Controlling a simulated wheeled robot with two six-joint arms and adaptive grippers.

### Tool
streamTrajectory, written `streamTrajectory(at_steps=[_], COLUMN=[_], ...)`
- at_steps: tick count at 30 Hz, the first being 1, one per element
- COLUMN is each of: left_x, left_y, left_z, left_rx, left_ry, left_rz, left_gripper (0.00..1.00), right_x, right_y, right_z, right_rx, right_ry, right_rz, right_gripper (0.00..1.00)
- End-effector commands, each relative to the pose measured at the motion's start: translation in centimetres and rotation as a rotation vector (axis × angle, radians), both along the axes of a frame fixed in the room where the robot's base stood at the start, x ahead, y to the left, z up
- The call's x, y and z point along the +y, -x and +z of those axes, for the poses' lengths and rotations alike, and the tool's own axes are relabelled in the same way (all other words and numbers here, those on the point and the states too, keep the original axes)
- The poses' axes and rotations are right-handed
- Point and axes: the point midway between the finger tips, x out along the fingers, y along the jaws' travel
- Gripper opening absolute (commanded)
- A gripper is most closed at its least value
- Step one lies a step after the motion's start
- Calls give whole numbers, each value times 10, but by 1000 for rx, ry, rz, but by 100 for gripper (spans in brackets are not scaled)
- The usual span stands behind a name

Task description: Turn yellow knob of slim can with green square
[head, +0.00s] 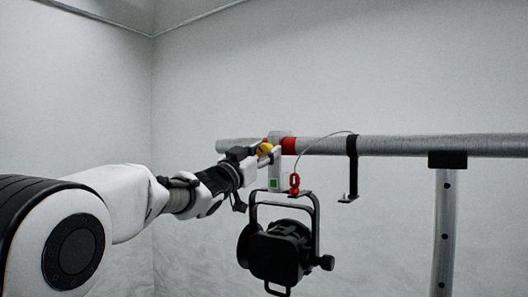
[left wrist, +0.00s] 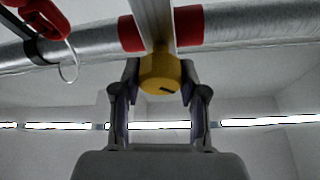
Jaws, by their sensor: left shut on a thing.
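The slim can (head: 274,258) is black and hangs in its yoke below the grey pipe. Its pale clamp (head: 275,172) sits on the pipe between red bands and carries a green square (head: 274,184). The yellow knob (head: 264,149) is on the clamp's left side, partly covered by my left gripper (head: 262,154). In the left wrist view, the yellow knob (left wrist: 160,74) with a dark mark sits between the two fingers of my left gripper (left wrist: 159,92), which is shut on it. My right gripper is not in view.
The grey pipe (head: 410,146) runs level to the right, with an upright post (head: 444,230) under it. A black hook strap (head: 351,168) hangs from the pipe. A red carabiner (head: 294,183) on a thin cable hangs beside the clamp. Free room lies below left.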

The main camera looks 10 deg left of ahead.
Motion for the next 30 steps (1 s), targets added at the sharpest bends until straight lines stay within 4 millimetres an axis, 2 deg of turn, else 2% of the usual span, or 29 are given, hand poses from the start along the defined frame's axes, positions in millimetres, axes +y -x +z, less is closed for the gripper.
streamTrajectory(at_steps=[21, 30], left_x=[0, 0], left_y=[0, 0], left_z=[2, 1], left_rx=[-166, -199], left_ry=[-396, -470], left_rz=[12, 14], left_gripper=[7, 7], right_x=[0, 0], right_y=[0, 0], right_z=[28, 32], right_rx=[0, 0], right_ry=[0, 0], right_rz=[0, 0], right_gripper=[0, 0])
